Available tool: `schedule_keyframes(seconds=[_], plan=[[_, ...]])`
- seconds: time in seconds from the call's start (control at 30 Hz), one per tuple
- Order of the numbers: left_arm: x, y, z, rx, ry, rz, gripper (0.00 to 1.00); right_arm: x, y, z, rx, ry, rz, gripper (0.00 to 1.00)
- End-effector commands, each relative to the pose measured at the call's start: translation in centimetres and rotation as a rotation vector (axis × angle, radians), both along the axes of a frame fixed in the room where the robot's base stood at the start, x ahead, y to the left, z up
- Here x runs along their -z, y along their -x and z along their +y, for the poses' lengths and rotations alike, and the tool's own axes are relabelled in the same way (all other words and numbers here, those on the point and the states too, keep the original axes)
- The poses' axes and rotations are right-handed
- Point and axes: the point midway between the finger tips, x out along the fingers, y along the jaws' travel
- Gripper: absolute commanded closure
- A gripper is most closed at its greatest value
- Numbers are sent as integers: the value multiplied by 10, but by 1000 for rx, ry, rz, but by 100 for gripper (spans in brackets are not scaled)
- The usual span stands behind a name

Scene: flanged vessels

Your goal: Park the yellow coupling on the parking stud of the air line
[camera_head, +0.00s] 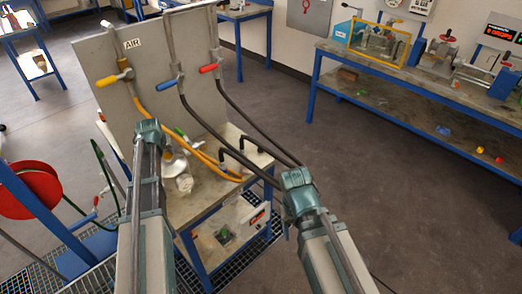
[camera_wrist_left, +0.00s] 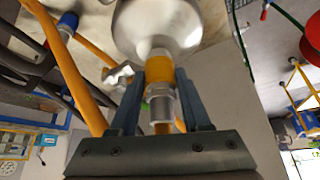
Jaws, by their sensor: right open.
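The yellow coupling (camera_wrist_left: 160,78), a yellow band on a silver body, is between the fingers of my left gripper (camera_wrist_left: 163,88) in the left wrist view. The fingers appear closed on its sides. A silver vessel (camera_wrist_left: 155,22) is just beyond; I cannot tell whether the coupling touches it. In the head view my left gripper (camera_head: 150,128) is in front of the panel, and its wrist hides the coupling. The yellow air hose (camera_head: 190,146) loops right onto the bench. My right gripper (camera_head: 297,180) is open beside the dark hoses. I cannot make out the parking stud.
The grey panel (camera_head: 90,62) carries the AIR label and yellow (camera_head: 112,79), blue (camera_head: 168,85) and red (camera_head: 209,68) valve handles. Dark hoses (camera_head: 232,108) hang right of the yellow one. A red reel (camera_head: 30,190) stands left. Floor at right (camera_head: 380,200) is clear.

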Motion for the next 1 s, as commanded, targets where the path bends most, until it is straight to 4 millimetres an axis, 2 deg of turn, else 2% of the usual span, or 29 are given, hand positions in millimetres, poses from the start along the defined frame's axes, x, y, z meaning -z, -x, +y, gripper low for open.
schedule_keyframes(seconds=[0.03,0.17,0.2,0.77,1.0], plan=[[0,0,0,0,0,0,74,0,0,0,0,0,0,38],[0,0,0,0,0,0,98,0,0,0,0,0,0,38],[0,0,0,0,0,0,100,0,0,0,0,0,0,38],[-2,0,0,0,0,-1,100,-2,0,0,0,0,0,38],[-11,0,0,0,0,-1,100,-11,0,0,0,0,0,38]])
